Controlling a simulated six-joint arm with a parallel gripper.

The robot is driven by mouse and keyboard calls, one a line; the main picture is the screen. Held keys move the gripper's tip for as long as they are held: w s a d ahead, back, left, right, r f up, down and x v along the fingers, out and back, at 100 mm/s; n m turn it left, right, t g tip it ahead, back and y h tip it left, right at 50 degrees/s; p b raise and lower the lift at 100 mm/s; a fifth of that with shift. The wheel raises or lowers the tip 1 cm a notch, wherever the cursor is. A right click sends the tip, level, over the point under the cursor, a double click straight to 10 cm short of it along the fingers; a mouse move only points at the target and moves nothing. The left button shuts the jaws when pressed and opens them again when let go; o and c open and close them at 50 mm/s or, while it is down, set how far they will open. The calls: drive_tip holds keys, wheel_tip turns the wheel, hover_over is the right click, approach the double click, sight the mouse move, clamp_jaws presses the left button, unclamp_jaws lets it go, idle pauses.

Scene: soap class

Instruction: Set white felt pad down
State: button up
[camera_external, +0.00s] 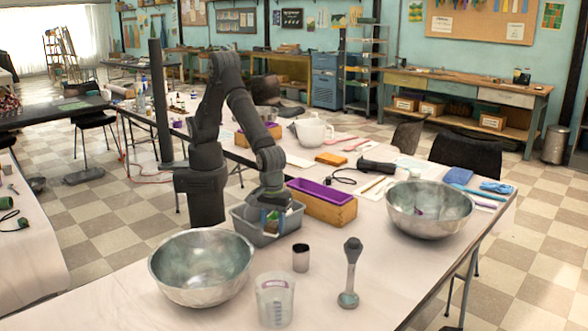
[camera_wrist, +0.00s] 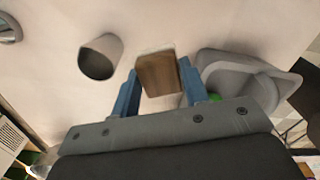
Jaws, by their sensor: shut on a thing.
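My gripper (camera_wrist: 159,72) is shut on a small block with a brown face and a pale whitish edge (camera_wrist: 157,76), held between its two blue fingers; this appears to be the white felt pad, though little white shows. In the external view my gripper (camera_external: 268,198) points down at the grey bin (camera_external: 285,228), and its fingertips and the held block are hard to make out there. In the wrist view the grey bin (camera_wrist: 222,67) lies just right of the fingers, with something green partly hidden in it.
A dark cup (camera_external: 301,258) stands in front of the bin; it also shows in the wrist view (camera_wrist: 100,57). Metal bowls (camera_external: 202,284) (camera_external: 430,222), a clear beaker (camera_external: 275,302), a grey pestle-like tool (camera_external: 350,275) and a wooden box with purple lining (camera_external: 328,209) surround it.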

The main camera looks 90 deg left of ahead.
drive_tip(key=w+a+n, duration=0.4)
drive_tip(key=w, duration=0.2)
hover_over(325, 247)
drive_tip(key=shift+n, duration=0.3)
drive_tip(key=f, duration=0.5)
drive_tip(key=shift+s+d+f, duration=0.25)
drive_tip(key=shift+s+f, duration=0.05)
drive_tip(key=shift+f, duration=0.05)
drive_tip(key=shift+w+a+f, duration=0.15)
drive_tip(key=shift+w+f, duration=0.15)
drive_tip(key=shift+f, duration=1.9)
drive_tip(key=o, duration=1)
drive_tip(key=shift+f, duration=0.15)
wheel_tip(325, 247, up, 12)
drive_tip(key=shift+r, duration=0.15)
